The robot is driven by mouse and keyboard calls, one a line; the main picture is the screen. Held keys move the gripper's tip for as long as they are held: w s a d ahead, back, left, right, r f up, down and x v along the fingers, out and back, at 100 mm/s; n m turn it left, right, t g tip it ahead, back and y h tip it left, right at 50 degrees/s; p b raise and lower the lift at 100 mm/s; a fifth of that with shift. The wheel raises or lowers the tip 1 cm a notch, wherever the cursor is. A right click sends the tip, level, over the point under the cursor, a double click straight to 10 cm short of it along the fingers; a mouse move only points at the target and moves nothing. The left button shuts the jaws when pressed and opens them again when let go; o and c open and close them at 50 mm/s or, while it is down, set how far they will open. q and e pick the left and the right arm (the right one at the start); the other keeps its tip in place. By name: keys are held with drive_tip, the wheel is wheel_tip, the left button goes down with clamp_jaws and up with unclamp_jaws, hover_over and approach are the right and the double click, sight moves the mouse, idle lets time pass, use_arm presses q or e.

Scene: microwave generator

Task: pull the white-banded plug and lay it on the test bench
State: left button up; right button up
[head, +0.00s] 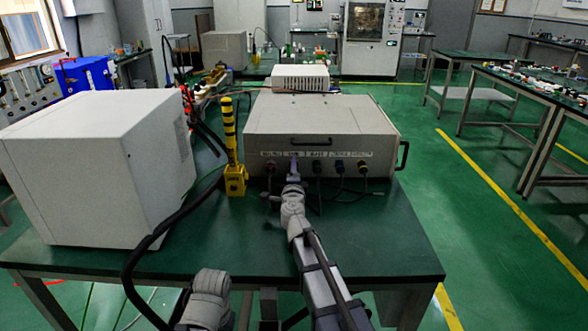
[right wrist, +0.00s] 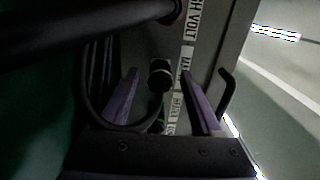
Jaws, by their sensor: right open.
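The front panel of the beige generator (head: 320,125) carries a row of dark plugs (head: 340,166) with black cables hanging down. My right gripper (head: 293,162) is at this panel. In the right wrist view my open gripper (right wrist: 159,74) has its two purple fingers on either side of a dark plug (right wrist: 160,76) with a pale ring. The plug shows between the fingers; I cannot tell whether they touch it. Whether its ring is the white band is too dark to tell. The green test bench (head: 395,235) is bare in front of the generator. My left gripper is not visible.
A large white box (head: 100,165) stands on the bench at the left. A yellow-and-black post (head: 231,140) stands left of the generator. In the wrist view a thick black cable (right wrist: 100,25) crosses at upper left, and a black handle (right wrist: 227,92) is at right.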

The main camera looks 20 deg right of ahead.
idle(0.8)
clamp_jaws()
drive_tip(key=shift+s, duration=0.1)
idle(1.3)
drive_tip(key=shift+v, duration=2.9)
drive_tip(key=shift+f, duration=0.2)
drive_tip(key=shift+f+b, duration=0.95)
drive_tip(key=shift+b, duration=0.25)
unclamp_jaws()
